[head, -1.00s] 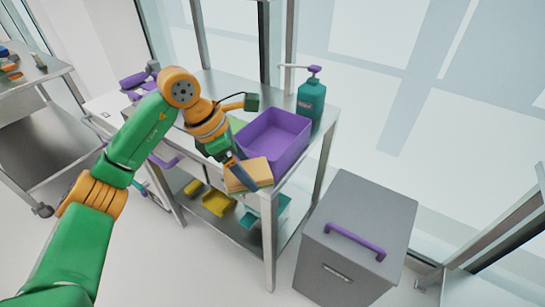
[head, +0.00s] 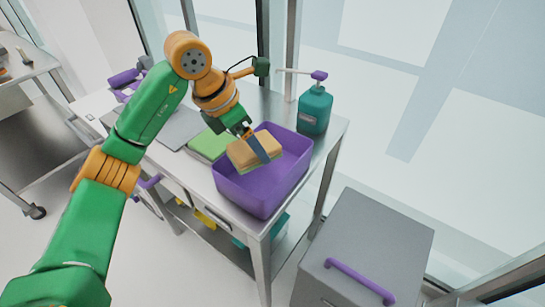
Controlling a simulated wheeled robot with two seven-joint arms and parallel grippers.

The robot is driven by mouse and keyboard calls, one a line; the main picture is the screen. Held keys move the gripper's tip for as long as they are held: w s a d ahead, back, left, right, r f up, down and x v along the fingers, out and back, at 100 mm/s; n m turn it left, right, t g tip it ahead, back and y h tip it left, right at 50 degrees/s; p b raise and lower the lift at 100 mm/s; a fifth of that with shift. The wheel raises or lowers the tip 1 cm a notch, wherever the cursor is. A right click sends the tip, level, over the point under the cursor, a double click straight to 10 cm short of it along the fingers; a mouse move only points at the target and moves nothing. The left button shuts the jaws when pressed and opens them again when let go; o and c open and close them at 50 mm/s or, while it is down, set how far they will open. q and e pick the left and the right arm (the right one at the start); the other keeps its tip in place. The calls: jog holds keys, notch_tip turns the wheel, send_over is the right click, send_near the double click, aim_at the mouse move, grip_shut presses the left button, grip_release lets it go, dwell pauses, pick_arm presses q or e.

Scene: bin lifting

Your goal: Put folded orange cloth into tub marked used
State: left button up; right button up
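The folded orange cloth (head: 262,148) is held by my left gripper (head: 256,145), with one dark finger across its near face. The cloth hangs over the purple tub (head: 262,190), within its outline; I cannot tell whether it touches the tub floor. Its lower edge looks greenish. The tub stands open on the steel table's front right corner. No label is readable on the tub from here. My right gripper is out of view.
A green folded cloth (head: 209,144) lies left of the tub on the steel table (head: 210,180). A teal pump bottle (head: 315,110) stands behind right. A grey bin with a purple handle (head: 360,281) stands on the floor at front right.

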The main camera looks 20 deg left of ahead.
aim_at(235, 151)
pick_arm(q)
jog(key=f, duration=0.1)
jog(key=w+f, duration=0.1)
jog(key=f, duration=0.1)
jog(key=shift+w+f, duration=0.1)
jog(key=shift+w, duration=0.15)
jog(key=f, duration=0.2)
jog(key=s+f, duration=0.1)
jog(key=f, duration=0.1)
jog(key=f+p, duration=0.1)
jog(key=f, duration=0.1)
jog(key=shift+s, duration=0.3)
jog(key=shift+w+f, duration=0.35)
jog(key=shift+f, duration=0.05)
jog(key=shift+s+f, duration=0.1)
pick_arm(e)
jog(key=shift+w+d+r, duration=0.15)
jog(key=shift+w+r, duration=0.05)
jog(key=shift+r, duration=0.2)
pick_arm(q)
jog(key=o, duration=1.1)
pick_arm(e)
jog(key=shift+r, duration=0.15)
